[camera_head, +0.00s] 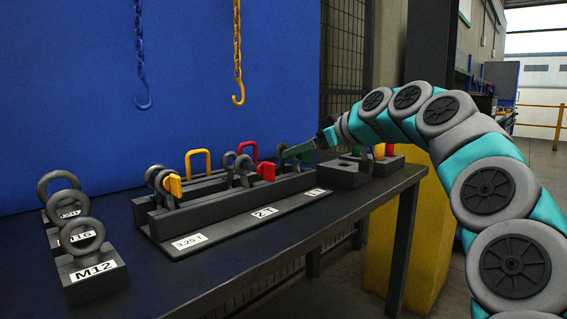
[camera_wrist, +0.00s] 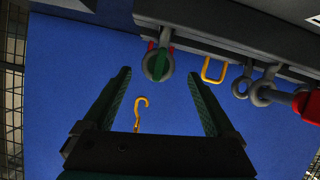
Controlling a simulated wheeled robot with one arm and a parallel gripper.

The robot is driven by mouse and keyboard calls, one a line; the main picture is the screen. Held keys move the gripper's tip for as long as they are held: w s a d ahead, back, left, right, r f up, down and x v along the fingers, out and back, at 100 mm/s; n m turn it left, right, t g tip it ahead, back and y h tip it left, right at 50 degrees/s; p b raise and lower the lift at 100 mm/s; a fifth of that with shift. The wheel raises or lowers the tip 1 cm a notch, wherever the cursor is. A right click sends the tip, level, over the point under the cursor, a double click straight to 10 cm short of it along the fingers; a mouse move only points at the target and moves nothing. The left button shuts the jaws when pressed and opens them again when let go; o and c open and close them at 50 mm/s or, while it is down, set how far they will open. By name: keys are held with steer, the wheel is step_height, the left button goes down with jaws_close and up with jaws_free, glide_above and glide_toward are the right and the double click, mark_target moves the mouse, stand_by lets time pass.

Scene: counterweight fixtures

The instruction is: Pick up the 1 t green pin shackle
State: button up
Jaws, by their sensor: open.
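The shackle with the green pin (camera_wrist: 158,64) shows in the wrist view at the edge of the dark rack, a grey bow with a green bar across it. My gripper (camera_wrist: 160,74) is open and empty, its two green fingers apart. The shackle appears between and just beyond the fingertips, without clear contact. In the head view my gripper (camera_head: 296,151) is at the right part of the rack (camera_head: 240,204), near the 1 t label (camera_head: 315,192).
A yellow-pin shackle (camera_head: 171,185) and a red-pin shackle (camera_head: 265,171) stand along the rack. Yellow (camera_head: 198,160) and red handles rise behind. Eye bolts in blocks (camera_head: 92,275) stand at left. A dark block (camera_head: 343,174) is at right. Chain hooks (camera_head: 238,97) hang behind.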

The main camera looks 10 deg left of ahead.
steer(key=shift+p+x, duration=0.35)
steer(key=shift+x, duration=2.8)
steer(key=shift+w+d, duration=0.1)
jaws_close()
